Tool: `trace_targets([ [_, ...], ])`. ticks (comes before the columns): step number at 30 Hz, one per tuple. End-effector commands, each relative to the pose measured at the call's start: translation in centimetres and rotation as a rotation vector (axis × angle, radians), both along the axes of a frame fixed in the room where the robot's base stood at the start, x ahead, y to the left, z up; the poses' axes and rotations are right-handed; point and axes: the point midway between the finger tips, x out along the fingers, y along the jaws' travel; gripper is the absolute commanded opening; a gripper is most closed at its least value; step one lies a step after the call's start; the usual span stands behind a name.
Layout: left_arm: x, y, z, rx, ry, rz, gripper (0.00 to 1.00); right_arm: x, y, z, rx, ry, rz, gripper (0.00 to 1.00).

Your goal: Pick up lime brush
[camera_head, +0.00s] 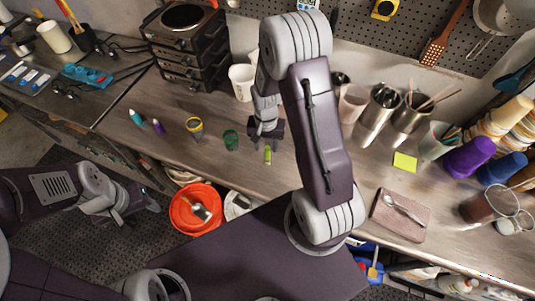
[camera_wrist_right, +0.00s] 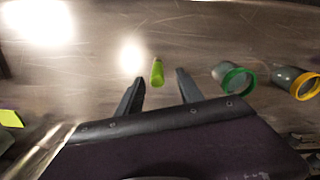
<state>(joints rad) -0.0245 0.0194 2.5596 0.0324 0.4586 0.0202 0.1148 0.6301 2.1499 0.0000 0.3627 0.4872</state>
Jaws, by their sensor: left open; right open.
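The lime brush (camera_head: 267,155) shows as a small lime-green piece on the wooden workbench; it also shows in the right wrist view (camera_wrist_right: 157,72). My right gripper (camera_head: 266,137) is over the bench just behind the brush in the head view. In the right wrist view its open fingers (camera_wrist_right: 160,78) point towards the brush, which appears between the fingertips, with nothing clamped. I cannot tell the height of the fingers above the bench. My left gripper (camera_head: 140,206) is empty and open, off the bench's front edge at the left, far from the brush.
A white cup (camera_head: 242,82) stands behind. Metal cups (camera_head: 379,112) stand at the right. An orange bucket (camera_head: 195,208) is below the bench edge. Bench around the brush is mostly clear.

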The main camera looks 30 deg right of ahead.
Motion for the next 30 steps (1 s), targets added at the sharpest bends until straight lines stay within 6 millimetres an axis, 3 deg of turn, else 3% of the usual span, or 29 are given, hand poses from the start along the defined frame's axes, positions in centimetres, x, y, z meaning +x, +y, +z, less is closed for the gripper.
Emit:
trace_targets([
  [4, 0.0, 0.0, 0.5, 0.0, 0.0, 0.0, 0.49, -0.1, -0.1, -0.7, 0.001, 0.003, 0.0, 0.44],
  [12, 0.0, 0.0, 1.5, 0.0, 0.0, 0.0, 0.49, -0.2, -0.2, -4.8, 0.001, 0.001, 0.0, 0.44],
  [19, 0.0, 0.0, 1.4, 0.0, 0.0, 0.0, 0.49, -0.1, -0.2, -5.2, 0.0, -0.001, 0.0, 0.44],
  [20, 0.0, 0.0, 1.4, 0.0, 0.0, 0.0, 0.49, -0.1, -0.2, -5.2, 0.0, -0.001, 0.0, 0.41],
  [24, 0.0, 0.0, 1.4, 0.0, 0.0, 0.0, 0.49, -0.2, -0.2, -5.2, 0.0, -0.001, 0.0, 0.02],
  [30, 0.0, 0.0, 1.4, 0.0, 0.0, 0.0, 0.49, -0.1, -0.2, -5.2, 0.0, -0.001, 0.0, 0.0],
])
